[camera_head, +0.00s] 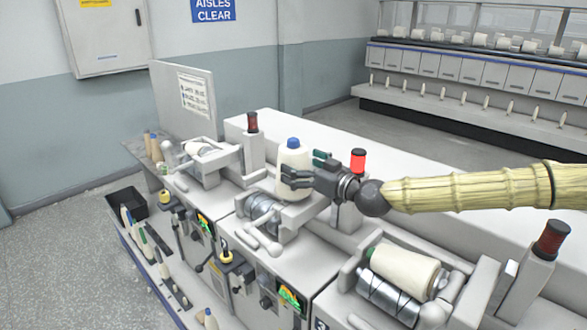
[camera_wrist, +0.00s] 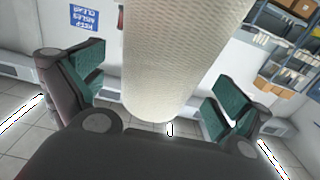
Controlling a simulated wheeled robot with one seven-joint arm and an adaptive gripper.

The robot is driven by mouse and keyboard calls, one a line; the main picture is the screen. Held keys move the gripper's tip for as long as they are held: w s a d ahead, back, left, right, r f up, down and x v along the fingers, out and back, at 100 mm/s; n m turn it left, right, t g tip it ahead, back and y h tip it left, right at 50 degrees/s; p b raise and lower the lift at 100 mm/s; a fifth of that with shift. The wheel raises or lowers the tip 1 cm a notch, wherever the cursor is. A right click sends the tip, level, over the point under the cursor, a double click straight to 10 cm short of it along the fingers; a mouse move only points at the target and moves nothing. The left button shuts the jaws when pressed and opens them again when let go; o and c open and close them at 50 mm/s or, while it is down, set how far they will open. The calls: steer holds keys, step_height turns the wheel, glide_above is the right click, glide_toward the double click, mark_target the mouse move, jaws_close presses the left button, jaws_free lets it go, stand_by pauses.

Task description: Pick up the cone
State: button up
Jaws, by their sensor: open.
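A white yarn cone (camera_head: 293,158) with a blue tip stands roughly upright above the middle winding unit. In the wrist view the cone (camera_wrist: 183,60) fills the space between my fingers, its lower end nearest my palm. My gripper (camera_head: 291,178) reaches in from the right with its dark fingers around the cone. In the wrist view the green finger pads of my gripper (camera_wrist: 158,88) are spread wide, with gaps on both sides of the cone. My gripper is open. What supports the cone underneath is partly hidden.
A cream cone (camera_head: 405,270) with a green tip lies on the right unit. The left unit (camera_head: 205,155) holds another winding head. Small bobbins and a black bin (camera_head: 127,203) sit at the left front. A rack (camera_head: 470,70) stands behind.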

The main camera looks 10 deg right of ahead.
steer(key=shift+p+x, duration=0.5)
steer(key=shift+x, duration=0.85)
steer(key=shift+c, duration=0.2)
steer(key=shift+r, duration=0.1)
steer(key=c, duration=1.3)
steer(key=shift+o, duration=0.2)
steer(key=shift+r, duration=0.1)
step_height(320, 180, up, 10)
steer(key=b, duration=0.3)
steer(key=shift+r, duration=0.1)
